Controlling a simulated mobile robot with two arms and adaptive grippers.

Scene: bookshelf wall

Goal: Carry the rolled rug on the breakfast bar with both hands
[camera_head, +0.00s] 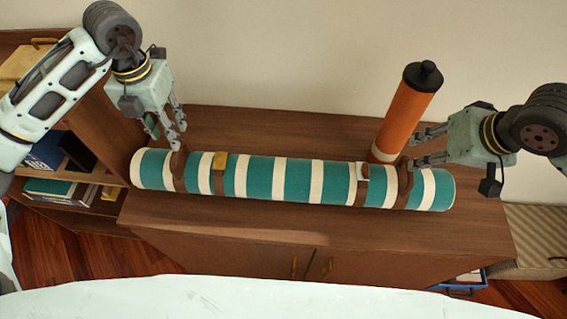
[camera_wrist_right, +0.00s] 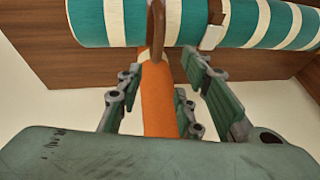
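The rolled rug (camera_head: 290,180), striped teal and cream, lies lengthwise on the wooden cabinet top (camera_head: 250,225). Two brown straps with buckles circle it, and a brown loop handle stands near each end: the left handle (camera_head: 178,168) and the right handle (camera_head: 404,178). My left gripper (camera_head: 168,134) points down just above the left handle, fingers apart. My right gripper (camera_head: 416,148) is behind the right handle, fingers apart and empty. In the right wrist view, the rug (camera_wrist_right: 100,22) spans the top and the handle (camera_wrist_right: 157,30) stands beyond the open fingers.
An orange tube (camera_head: 404,112) with a black cap stands behind the rug, close to my right gripper; it also shows in the right wrist view (camera_wrist_right: 157,100). A lower shelf with books (camera_head: 62,188) is at left. The wall is behind.

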